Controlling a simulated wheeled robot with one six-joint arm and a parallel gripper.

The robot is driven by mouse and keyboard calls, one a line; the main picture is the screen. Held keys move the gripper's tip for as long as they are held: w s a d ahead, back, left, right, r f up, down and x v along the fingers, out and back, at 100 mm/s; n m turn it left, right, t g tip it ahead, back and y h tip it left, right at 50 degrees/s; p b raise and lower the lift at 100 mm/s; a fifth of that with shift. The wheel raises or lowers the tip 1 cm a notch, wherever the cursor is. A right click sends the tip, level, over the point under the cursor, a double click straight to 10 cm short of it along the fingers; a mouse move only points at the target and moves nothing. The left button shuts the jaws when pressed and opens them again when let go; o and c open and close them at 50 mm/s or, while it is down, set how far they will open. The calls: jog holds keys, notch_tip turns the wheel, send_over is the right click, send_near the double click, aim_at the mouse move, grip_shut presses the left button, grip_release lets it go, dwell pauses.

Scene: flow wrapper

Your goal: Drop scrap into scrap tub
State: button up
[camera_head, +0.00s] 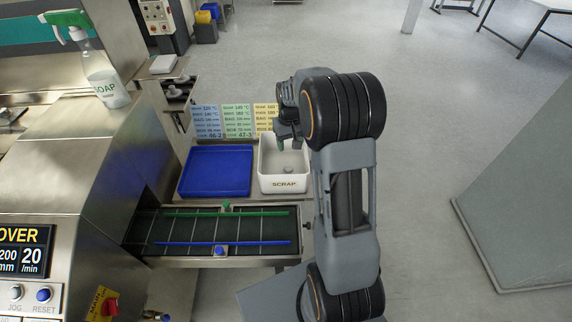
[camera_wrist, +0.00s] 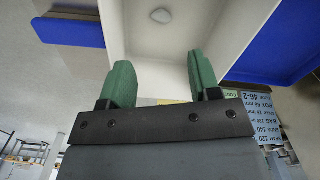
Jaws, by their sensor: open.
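The white scrap tub (camera_head: 284,184), labelled SCRAP, stands on the steel ledge beside the blue tray. A small pale grey, rounded piece (camera_head: 288,169) lies on its floor; it also shows inside the tub in the wrist view (camera_wrist: 162,15). My gripper (camera_head: 283,143) is over the back part of the tub. In the wrist view its two green-padded fingers (camera_wrist: 161,78) are spread apart with nothing between them. The piece lies apart from the fingers.
An empty blue tray (camera_head: 215,172) stands left of the tub. A conveyor with green and blue guide rails (camera_head: 225,229) runs in front. Coloured setting cards (camera_head: 238,120) stand behind. A soap spray bottle (camera_head: 104,82) is on the machine at left. Open floor lies to the right.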

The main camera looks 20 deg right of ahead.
notch_tip(320, 180, up, 11)
jog(key=shift+b, duration=0.4)
jog(key=shift+w, duration=0.1)
dwell(0.3)
jog(key=s+a+t, duration=0.2)
jog(key=s+a, duration=0.3)
jog(key=s, duration=0.5)
jog(key=s+a+t, duration=0.2)
jog(key=s+a, duration=0.3)
jog(key=s, duration=0.5)
jog(key=shift+s+f+n, duration=0.2)
jog(key=shift+s+n, duration=0.2)
jog(key=shift+a, duration=0.15)
